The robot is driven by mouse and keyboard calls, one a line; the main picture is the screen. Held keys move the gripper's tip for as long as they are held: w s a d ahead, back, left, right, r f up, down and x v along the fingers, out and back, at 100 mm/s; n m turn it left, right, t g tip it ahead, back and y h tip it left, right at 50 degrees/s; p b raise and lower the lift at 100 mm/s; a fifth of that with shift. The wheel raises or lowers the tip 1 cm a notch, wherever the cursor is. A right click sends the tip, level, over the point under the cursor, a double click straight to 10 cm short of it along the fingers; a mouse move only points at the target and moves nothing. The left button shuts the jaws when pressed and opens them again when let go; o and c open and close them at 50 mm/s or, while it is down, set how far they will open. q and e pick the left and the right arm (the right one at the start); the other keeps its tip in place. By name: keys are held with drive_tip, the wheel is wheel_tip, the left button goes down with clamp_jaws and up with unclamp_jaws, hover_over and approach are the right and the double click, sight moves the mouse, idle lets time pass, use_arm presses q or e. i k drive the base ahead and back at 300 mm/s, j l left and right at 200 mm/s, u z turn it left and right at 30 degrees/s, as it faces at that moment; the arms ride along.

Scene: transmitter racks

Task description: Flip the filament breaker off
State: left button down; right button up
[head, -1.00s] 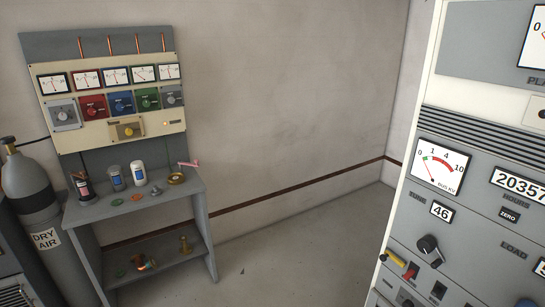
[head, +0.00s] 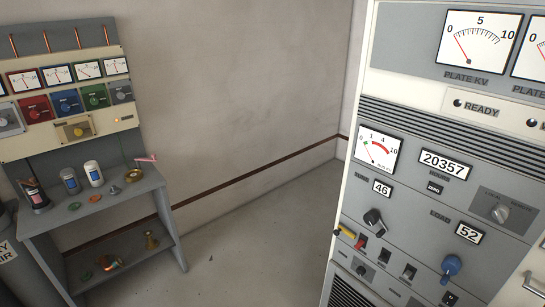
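A grey transmitter rack (head: 470,150) fills the right side of the head view. A yellow handle (head: 346,232) sticks out at the rack's left edge. Neither of my grippers is in view.
The rack also has a black knob (head: 374,218), a blue knob (head: 451,266) and a metal handle (head: 533,287). At left stands a grey bench (head: 122,207) with bottles and small parts under a meter panel (head: 35,147). The floor (head: 255,230) between is clear.

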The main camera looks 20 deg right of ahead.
sight(383, 257)
drive_tip(key=z, duration=1.7)
